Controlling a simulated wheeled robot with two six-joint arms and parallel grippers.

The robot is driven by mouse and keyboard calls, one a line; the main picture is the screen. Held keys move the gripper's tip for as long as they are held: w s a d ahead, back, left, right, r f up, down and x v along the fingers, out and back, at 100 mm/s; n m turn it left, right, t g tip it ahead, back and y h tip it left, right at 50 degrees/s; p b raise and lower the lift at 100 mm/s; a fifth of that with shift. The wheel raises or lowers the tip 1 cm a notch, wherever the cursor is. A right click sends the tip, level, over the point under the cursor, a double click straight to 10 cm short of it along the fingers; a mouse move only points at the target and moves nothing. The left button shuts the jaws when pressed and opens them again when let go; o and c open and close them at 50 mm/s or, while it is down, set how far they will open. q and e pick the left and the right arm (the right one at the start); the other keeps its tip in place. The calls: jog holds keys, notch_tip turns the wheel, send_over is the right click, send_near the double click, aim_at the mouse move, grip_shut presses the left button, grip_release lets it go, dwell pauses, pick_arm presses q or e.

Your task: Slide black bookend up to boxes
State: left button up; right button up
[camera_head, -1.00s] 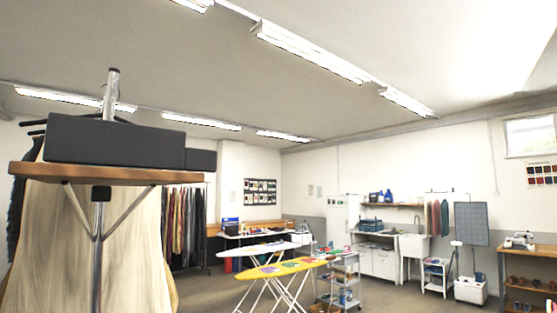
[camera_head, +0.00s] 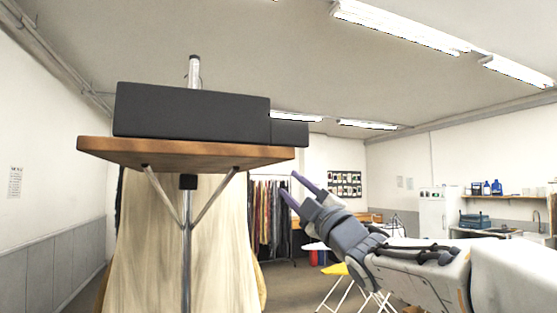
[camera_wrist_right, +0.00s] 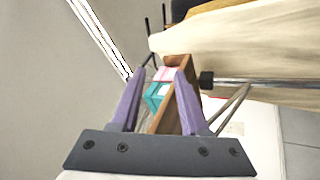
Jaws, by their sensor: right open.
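A long dark block (camera_head: 190,112) stands on a wooden shelf (camera_head: 190,152) on a metal pole in the head view. A smaller dark block (camera_head: 289,133) shows at its right end. I cannot tell which dark piece is the bookend. In the right wrist view, a pink box (camera_wrist_right: 163,73) and a teal box (camera_wrist_right: 155,94) show on the wooden shelf (camera_wrist_right: 183,62), seen between the fingers. The head view does not show these boxes. My right gripper (camera_head: 294,187) is open and empty, below and right of the shelf's right end; its purple fingers also show in the wrist view (camera_wrist_right: 160,80). My left gripper is out of view.
A pale draped garment (camera_head: 190,250) hangs behind the pole under the shelf. A rack of clothes (camera_head: 270,215) stands farther back. Metal braces (camera_head: 160,193) run from the pole to the shelf's underside. The air right of the shelf is open.

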jog(key=s+d+r+n+g+y, duration=0.2)
jog(key=s+r+n+g+y, duration=0.45)
jog(key=n, duration=0.55)
jog(key=s+d+r+n+g+y, duration=0.1)
jog(key=s+r+n+g+y, duration=0.2)
jog(key=n+g+y, duration=0.6)
jog(key=n+g+h, duration=0.8)
jog(key=n+g, duration=0.5)
jog(key=n, duration=0.4)
send_near(282, 118)
jog(key=p+x, duration=0.1)
jog(key=x, duration=0.3)
jog(key=p+x, duration=0.1)
jog(key=x, duration=0.4)
jog(key=shift+w+a+r+p, duration=0.1)
jog(key=shift+w+r+p, duration=0.05)
jog(key=shift+r+p, duration=0.2)
jog(key=shift+a+t, duration=0.25)
jog(key=shift+a, duration=0.2)
grip_shut()
